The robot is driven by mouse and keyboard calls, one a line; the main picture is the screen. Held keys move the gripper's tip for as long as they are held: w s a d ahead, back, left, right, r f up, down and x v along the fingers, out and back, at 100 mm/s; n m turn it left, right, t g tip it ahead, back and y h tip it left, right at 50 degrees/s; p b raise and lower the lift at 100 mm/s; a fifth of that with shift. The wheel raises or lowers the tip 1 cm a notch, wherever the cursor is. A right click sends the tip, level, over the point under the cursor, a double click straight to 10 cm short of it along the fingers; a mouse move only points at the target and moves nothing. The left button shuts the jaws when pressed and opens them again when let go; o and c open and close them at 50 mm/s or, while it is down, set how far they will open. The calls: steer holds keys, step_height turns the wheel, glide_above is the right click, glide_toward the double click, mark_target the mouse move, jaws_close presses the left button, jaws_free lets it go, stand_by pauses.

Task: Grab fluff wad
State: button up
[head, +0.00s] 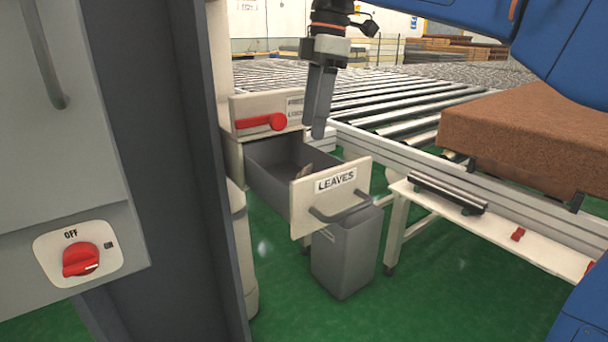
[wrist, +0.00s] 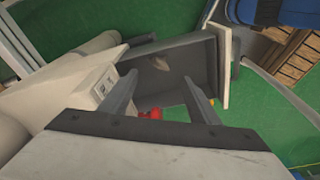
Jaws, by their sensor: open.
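I cannot make out either clearly in the wrist view. My gripper (head: 318,132) points down above the open drawer in the head view. In the wrist view my gripper (wrist: 160,92) has its two fingers spread apart with nothing between them. A small brown leaf-like piece (head: 305,173) lies inside the drawer; it also shows in the wrist view (wrist: 160,62).
The drawer (head: 300,210), labelled LEAVES, is pulled out, with a red handle (head: 260,122) above it. A grey bin (head: 345,262) stands below. A brown mattress block (head: 530,135) rests on the roller conveyor at right. A red OFF knob (head: 80,259) is on the cabinet at left.

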mark_target(304, 166)
steer(key=f, duration=0.3)
steer(key=a+f, duration=0.1)
steer(key=f, duration=0.3)
steer(key=a+f, duration=0.1)
steer(key=f, duration=0.2)
steer(key=shift+f, duration=0.4)
steer(key=c, duration=1.1)
